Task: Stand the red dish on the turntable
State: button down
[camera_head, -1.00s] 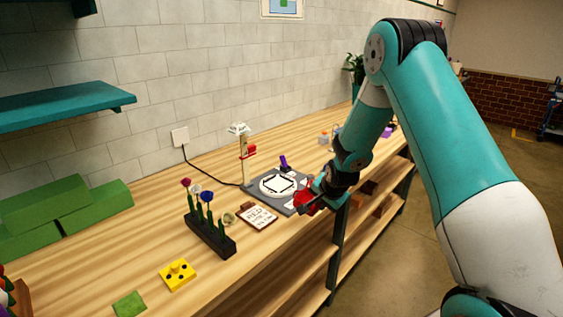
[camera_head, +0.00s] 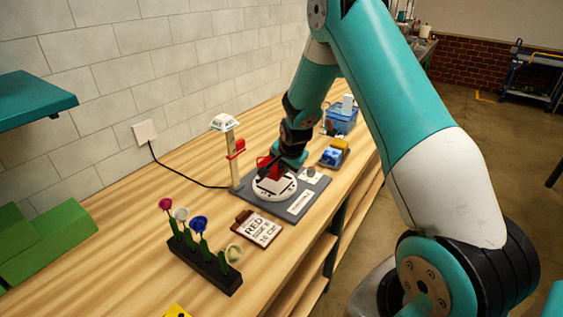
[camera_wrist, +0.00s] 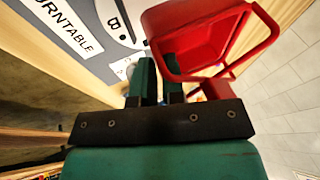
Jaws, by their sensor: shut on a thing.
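The red dish (camera_wrist: 195,35) is held at my gripper's fingers (camera_wrist: 160,80) in the wrist view, its hollow side showing. In the head view the dish (camera_head: 265,163) is a small red patch, partly hidden by my gripper (camera_head: 268,168). The turntable (camera_head: 280,189) is a white disc with black marks on a grey board. My gripper is shut on the dish, over the back part of the disc. I cannot tell whether the dish touches the disc. The wrist view shows part of the board with its TURNTABLE label (camera_wrist: 65,22).
A post with a white lamp head (camera_head: 224,123) and a red arm stands at the board's back left. A card reading RED (camera_head: 257,228) and a black rack of flowers (camera_head: 205,262) are in front. A tray (camera_head: 333,156) and blue basket (camera_head: 341,119) stand behind to the right.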

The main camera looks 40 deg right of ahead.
jog(key=shift+f+b, duration=1.2)
jog(key=shift+f, duration=0.7)
jog(key=shift+s+d+f, duration=0.1)
jog(key=c, duration=0.7)
grip_release()
jog(key=shift+c, duration=0.2)
notch_tip(320, 180, up, 7)
jog(key=p, duration=0.4)
